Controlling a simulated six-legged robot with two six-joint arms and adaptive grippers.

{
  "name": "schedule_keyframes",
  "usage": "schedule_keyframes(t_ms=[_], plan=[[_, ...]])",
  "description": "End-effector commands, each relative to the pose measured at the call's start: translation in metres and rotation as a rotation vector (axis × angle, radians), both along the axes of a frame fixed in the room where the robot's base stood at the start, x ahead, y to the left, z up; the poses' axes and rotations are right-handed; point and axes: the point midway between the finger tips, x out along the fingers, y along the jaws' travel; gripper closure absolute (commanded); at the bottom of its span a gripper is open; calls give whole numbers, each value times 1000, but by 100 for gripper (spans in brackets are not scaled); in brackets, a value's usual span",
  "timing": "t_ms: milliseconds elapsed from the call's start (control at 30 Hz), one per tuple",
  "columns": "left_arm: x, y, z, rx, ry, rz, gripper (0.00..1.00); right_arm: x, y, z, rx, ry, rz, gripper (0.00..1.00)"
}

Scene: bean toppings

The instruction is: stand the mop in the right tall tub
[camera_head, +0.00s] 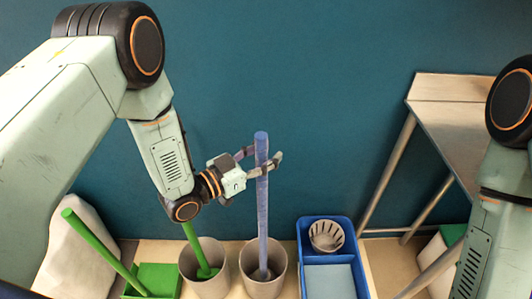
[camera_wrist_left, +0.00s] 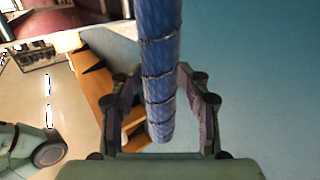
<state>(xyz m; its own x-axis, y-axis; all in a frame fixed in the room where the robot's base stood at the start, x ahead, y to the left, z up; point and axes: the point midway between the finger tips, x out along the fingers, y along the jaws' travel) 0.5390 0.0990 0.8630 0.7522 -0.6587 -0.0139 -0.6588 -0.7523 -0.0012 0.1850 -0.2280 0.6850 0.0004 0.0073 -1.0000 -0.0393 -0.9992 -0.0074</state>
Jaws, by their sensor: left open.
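The mop, with a long blue-violet handle (camera_head: 262,200), stands nearly upright in the right tall grey tub (camera_head: 264,289). Its foot is down inside the tub, and its head is hard to make out. My left gripper (camera_head: 264,163) is open, with its fingers on either side of the upper handle. In the left wrist view the blue handle (camera_wrist_left: 158,80) passes between the spread fingers (camera_wrist_left: 160,110), with gaps visible at both sides. The left tall grey tub (camera_head: 204,287) holds a green-handled tool (camera_head: 194,243). My right gripper is out of frame.
A green dustpan with a long handle (camera_head: 95,245) lies left of the tubs. A blue bucket (camera_head: 349,240) with a grey wringer basket (camera_head: 326,236) stands to the right. A metal-legged table (camera_head: 455,125) stands further right. A white sack-like shape is at far left.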

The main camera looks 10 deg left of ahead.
Motion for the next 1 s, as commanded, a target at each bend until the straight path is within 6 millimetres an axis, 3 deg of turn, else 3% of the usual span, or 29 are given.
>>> schedule_keyframes(t_ms=[467, 1000], plan=[[-6, 6, -2, 1, 6, 3, 48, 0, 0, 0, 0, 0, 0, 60], [-68, 61, 1, -2, 3, 5, 48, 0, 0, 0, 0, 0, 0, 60]])
